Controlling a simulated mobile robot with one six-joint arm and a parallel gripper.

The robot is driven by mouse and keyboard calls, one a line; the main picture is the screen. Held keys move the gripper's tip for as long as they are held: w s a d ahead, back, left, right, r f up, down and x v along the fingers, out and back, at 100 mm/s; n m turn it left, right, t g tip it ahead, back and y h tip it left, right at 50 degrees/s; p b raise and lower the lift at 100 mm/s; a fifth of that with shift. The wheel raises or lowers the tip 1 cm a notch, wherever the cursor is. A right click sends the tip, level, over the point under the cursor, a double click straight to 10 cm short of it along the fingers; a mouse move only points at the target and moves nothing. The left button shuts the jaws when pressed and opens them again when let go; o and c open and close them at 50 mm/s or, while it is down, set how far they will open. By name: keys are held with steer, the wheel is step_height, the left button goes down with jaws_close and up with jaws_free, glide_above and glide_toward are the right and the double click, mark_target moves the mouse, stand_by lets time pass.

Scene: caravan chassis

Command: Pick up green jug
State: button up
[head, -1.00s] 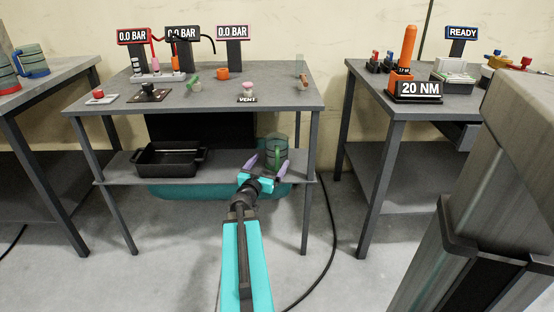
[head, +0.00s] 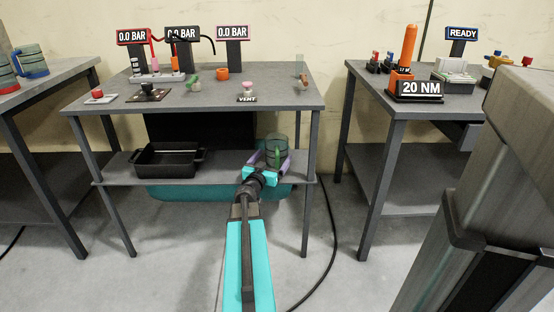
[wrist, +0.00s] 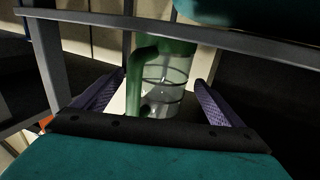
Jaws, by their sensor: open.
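The green jug (head: 277,150) stands on the lower shelf of the middle table, near its right end. It has a clear body with dark rings and a green handle. My gripper (head: 271,159) is open at the jug, with its purple fingers on either side of it. In the wrist view the jug (wrist: 170,88) lies between the two fingers (wrist: 158,95), its handle toward the left. Gaps show between the fingers and the jug there. The jug's far side is hidden.
A black tray (head: 168,161) sits on the same shelf (head: 222,166) to the left. The table top (head: 180,97) lies above the jug. The table's right front leg (head: 309,195) stands close on the right. A dark hose (head: 331,240) runs along the floor.

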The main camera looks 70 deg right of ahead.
steer(key=shift+d+b, duration=0.7)
steer(key=shift+d, duration=1.05)
steer(key=shift+c, duration=0.2)
steer(key=c, duration=1.4)
steer(key=shift+w+r+p, duration=0.1)
steer(key=shift+r+p, duration=0.5)
steer(key=shift+p, duration=0.3)
steer(key=shift+r+p, duration=1.25)
steer(key=shift+p, duration=0.6)
steer(key=p, duration=0.5)
glide_toward(273, 149)
steer(key=shift+d+r, duration=0.1)
steer(key=shift+d, duration=0.3)
steer(key=shift+a+p, duration=0.2)
steer(key=shift+p, duration=0.4)
